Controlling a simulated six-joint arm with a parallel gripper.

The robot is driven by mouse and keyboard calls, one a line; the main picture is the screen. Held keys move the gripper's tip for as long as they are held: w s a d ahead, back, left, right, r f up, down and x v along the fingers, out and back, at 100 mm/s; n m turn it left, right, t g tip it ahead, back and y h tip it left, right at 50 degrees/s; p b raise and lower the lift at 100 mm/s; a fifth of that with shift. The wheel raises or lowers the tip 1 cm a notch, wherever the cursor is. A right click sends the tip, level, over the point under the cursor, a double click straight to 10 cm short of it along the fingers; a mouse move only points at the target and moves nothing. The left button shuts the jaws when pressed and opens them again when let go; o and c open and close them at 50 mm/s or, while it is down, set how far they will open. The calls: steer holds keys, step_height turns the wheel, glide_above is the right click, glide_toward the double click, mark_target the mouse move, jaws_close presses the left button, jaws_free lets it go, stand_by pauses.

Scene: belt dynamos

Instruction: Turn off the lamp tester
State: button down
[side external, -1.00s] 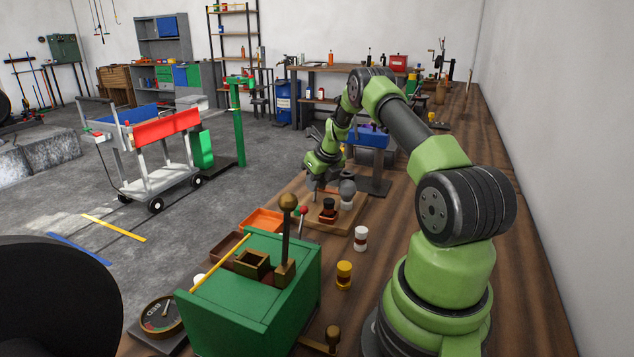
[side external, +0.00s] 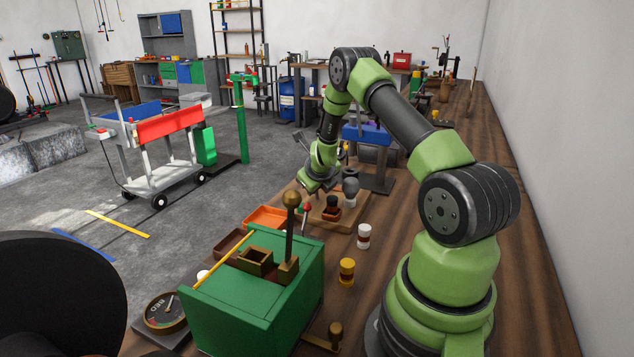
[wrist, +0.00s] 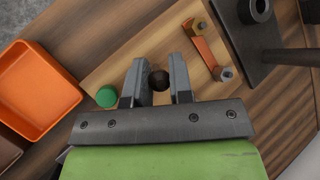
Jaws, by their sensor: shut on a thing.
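The lamp tester appears to be the wooden board (side external: 345,222) on the bench, also in the wrist view (wrist: 108,72). In the side view a grey bulb shape (side external: 351,186) and a black knob on a reddish base (side external: 332,206) stand on it. My gripper (side external: 306,187) is tilted over the board's far left part. In the wrist view my gripper (wrist: 158,82) is shut on a dark round knob (wrist: 158,79) between its fingertips. A green round cap (wrist: 106,97) lies left of the fingers, and a copper strip with bolts (wrist: 207,50) lies to their right. The knob's lower part is hidden.
An orange tray (wrist: 38,92) is left of the board. In the side view a green box with an upright lever (side external: 255,300) stands nearer the camera. White (side external: 364,236) and yellow (side external: 346,272) capped jars stand right of it. A dark plate (wrist: 262,35) adjoins the board.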

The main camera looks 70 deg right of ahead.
steer(key=shift+s, duration=0.1)
steer(key=c, duration=1)
jaws_free()
steer(key=shift+c, duration=0.2)
steer(key=v, duration=1)
